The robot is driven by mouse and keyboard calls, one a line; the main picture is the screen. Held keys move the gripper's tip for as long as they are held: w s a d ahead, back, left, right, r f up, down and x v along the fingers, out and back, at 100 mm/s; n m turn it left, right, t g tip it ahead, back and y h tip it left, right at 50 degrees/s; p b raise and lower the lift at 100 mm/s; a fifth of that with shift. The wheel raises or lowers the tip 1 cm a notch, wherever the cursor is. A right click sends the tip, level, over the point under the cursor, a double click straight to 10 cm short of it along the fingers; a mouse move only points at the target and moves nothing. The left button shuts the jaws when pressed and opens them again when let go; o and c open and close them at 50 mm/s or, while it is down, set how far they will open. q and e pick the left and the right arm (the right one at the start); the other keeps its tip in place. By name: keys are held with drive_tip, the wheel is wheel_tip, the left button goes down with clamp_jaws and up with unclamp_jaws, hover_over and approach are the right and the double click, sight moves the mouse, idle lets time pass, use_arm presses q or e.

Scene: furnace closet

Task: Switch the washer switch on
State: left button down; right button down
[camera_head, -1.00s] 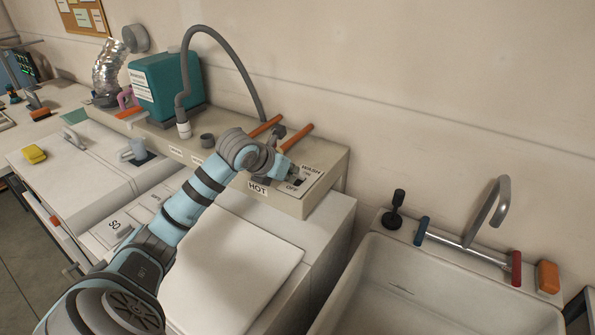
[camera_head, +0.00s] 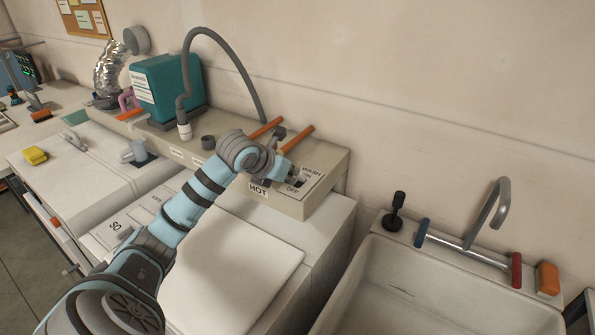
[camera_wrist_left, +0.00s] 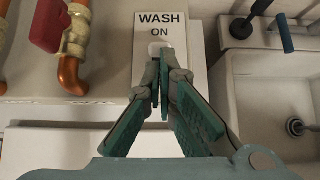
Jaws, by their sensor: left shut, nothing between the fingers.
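The washer switch plate (camera_head: 313,176), marked WASH, ON and OFF, sits at the right end of the beige shelf. In the left wrist view the plate (camera_wrist_left: 163,27) shows WASH and ON, and a small pale switch (camera_wrist_left: 154,48) shows at the fingertips. My left gripper (camera_head: 293,175) is shut and empty at the plate; in the left wrist view its fingertips (camera_wrist_left: 162,62) are together over the lower part of the plate. The fingers hide part of the switch, and I cannot tell whether they touch it. My right gripper is not in view.
Orange pipes (camera_head: 298,138) stand just behind the left gripper, and a red valve handle (camera_wrist_left: 48,25) is left of the plate. A white washer (camera_head: 235,275) is below the shelf. A sink (camera_head: 430,290) with a faucet (camera_head: 487,215) is at the right.

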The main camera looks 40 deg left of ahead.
use_arm(q)
drive_tip(key=shift+w, duration=0.15)
drive_tip(key=shift+w+a, duration=0.1)
drive_tip(key=shift+w, duration=0.65)
drive_tip(key=shift+w+r, duration=0.15)
drive_tip(key=shift+w, duration=0.3)
drive_tip(key=shift+s, duration=0.5)
wheel_tip(320, 180, up, 7)
drive_tip(key=p, duration=0.5)
drive_tip(key=shift+w+p, duration=0.15)
drive_tip(key=shift+p, duration=0.15)
drive_tip(key=shift+w, duration=0.15)
